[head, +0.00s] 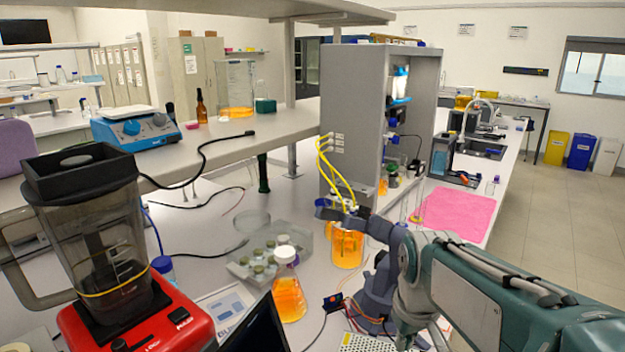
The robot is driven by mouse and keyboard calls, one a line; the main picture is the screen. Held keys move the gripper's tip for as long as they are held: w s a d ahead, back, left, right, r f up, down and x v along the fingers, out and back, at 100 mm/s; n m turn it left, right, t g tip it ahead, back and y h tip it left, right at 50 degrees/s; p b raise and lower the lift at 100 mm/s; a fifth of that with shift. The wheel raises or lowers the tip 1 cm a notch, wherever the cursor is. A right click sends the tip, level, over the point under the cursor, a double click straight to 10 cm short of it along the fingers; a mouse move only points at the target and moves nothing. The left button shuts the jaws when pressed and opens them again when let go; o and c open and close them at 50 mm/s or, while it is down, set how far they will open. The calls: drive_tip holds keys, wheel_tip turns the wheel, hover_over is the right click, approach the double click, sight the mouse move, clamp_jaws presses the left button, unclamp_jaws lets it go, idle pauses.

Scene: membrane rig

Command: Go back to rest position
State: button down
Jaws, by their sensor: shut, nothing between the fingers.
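My arm comes in from the lower right. My gripper (328,209) is at its far end, shut and empty, by the top of a glass beaker (347,250) of orange liquid. I cannot tell whether it touches the beaker or the yellow tubes (336,172) that run down there from the grey rig (345,125). The gripper hides part of the beaker's rim.
A flask of orange liquid (289,298) and a tray of small jars (262,262) stand left of the beaker. A red blender (138,322) fills the left front. A pink mat (458,212) lies on the right bench. Cables cross the worktop.

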drive_tip(key=s+r+m+t, duration=0.1)
drive_tip(key=s+m+t, duration=0.2)
drive_tip(key=s, duration=0.9)
drive_tip(key=shift+s+a+r+t, duration=0.2)
drive_tip(key=shift+s+t, duration=0.05)
drive_tip(key=shift+t, duration=0.15)
